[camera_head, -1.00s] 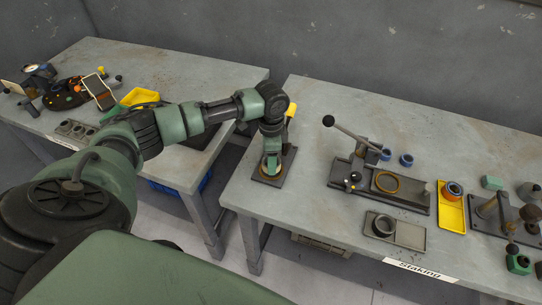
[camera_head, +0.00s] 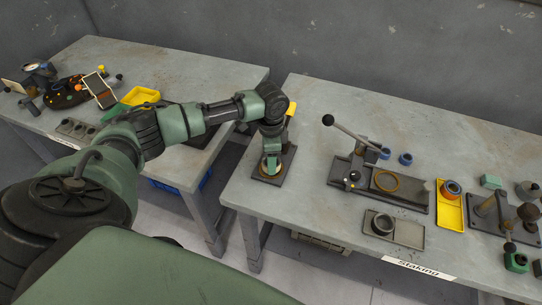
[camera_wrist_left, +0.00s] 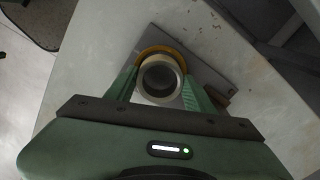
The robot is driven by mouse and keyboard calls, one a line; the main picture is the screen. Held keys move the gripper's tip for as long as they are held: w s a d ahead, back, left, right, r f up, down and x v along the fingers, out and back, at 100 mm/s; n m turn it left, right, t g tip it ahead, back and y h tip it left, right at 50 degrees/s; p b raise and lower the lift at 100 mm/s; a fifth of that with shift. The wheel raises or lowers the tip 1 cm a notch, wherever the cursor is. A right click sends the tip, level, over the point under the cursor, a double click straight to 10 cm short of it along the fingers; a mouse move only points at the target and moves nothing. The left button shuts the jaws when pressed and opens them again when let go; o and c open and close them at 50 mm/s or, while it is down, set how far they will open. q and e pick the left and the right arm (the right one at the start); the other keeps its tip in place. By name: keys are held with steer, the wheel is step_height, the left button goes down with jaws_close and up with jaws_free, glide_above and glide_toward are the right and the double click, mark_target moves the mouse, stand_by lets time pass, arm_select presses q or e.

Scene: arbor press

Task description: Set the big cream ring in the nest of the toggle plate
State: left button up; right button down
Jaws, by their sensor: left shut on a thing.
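My left gripper (camera_head: 270,173) points down over the toggle plate (camera_head: 286,168), a dark plate at the near left of the right-hand table, with a yellow-tipped handle (camera_head: 291,109) behind the wrist. In the left wrist view, the gripper (camera_wrist_left: 160,88) is shut on the big cream ring (camera_wrist_left: 160,64), one finger on each side. An orange-brass rim of the nest (camera_wrist_left: 163,49) shows around the ring's far side. I cannot tell whether the ring rests in the nest or is just above it. My right gripper is not in view.
To the right stand a lever press fixture (camera_head: 411,197) with a brass ring, a grey tray (camera_head: 410,233) with a dark ring, and a yellow tray (camera_head: 451,213). Two blue rings lie behind the fixture. The table's back left is clear.

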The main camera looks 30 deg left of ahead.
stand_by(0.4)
arm_select(q)
steer(key=shift+f+p, duration=0.5)
stand_by(0.7)
steer(key=o, duration=1.5)
step_height(320, 180, up, 7)
steer(key=p, duration=0.7)
steer(key=shift+p, duration=0.35)
